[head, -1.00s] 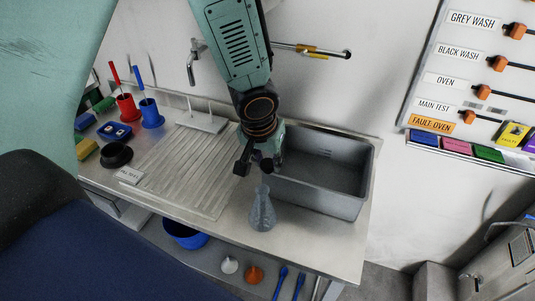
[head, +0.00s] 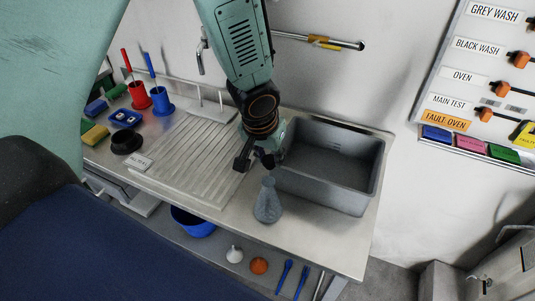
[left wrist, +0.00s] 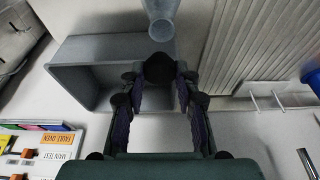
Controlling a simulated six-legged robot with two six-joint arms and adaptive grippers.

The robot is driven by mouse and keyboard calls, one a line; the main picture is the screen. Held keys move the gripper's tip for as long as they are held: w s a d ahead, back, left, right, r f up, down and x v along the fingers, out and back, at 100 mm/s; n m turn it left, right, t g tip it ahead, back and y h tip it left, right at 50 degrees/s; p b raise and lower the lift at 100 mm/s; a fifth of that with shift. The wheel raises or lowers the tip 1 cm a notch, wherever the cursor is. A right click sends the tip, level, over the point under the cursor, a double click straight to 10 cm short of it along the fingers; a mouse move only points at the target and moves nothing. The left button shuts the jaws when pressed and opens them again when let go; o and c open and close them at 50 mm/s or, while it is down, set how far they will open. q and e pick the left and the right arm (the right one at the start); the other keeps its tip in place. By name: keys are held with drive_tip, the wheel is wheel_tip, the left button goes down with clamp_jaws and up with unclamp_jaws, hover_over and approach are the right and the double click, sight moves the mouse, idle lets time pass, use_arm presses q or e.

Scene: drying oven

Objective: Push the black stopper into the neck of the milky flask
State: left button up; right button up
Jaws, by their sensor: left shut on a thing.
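The milky flask (head: 268,205) is grey-blue and cone-shaped, and stands upright on the steel worktop in front of the sink. In the left wrist view its narrow neck (left wrist: 161,28) shows at the top. My left gripper (head: 256,160) is just above and slightly left of the neck in the head view. In the left wrist view my left gripper (left wrist: 158,80) is shut on the black stopper (left wrist: 158,67), which sits between the fingertips. The stopper appears close to the flask's mouth; whether they touch I cannot tell. My right gripper is not in view.
The grey sink (head: 335,165) lies right of the gripper. The flask stands near the worktop's front edge.

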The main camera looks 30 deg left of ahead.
sight(265, 166)
use_arm(q)
drive_tip(key=shift+s+d+f+b, duration=0.1)
drive_tip(key=shift+f+b, duration=0.25)
drive_tip(key=shift+f, duration=0.3)
drive_tip(key=shift+s+f+b, duration=0.1)
drive_tip(key=shift+f+b, duration=0.2)
drive_tip(key=shift+s+a+f+b, duration=0.15)
drive_tip(key=shift+a+f+b, duration=0.25)
drive_tip(key=shift+f+b, duration=0.6)
drive_tip(key=shift+f, duration=0.05)
drive_tip(key=shift+w+f, duration=0.2)
drive_tip(key=shift+f, duration=0.05)
drive_tip(key=shift+d+f+b, duration=0.1)
drive_tip(key=shift+d+b, duration=0.05)
drive_tip(key=shift+b, duration=0.2)
drive_tip(key=shift+d, duration=0.15)
drive_tip(key=shift+s+a, duration=0.15)
drive_tip(key=shift+a, duration=0.15)
drive_tip(key=shift+w+d+f, duration=0.1)
drive_tip(key=shift+w+d, duration=0.05)
drive_tip(key=shift+w, duration=0.1)
drive_tip(key=shift+s, duration=0.15)
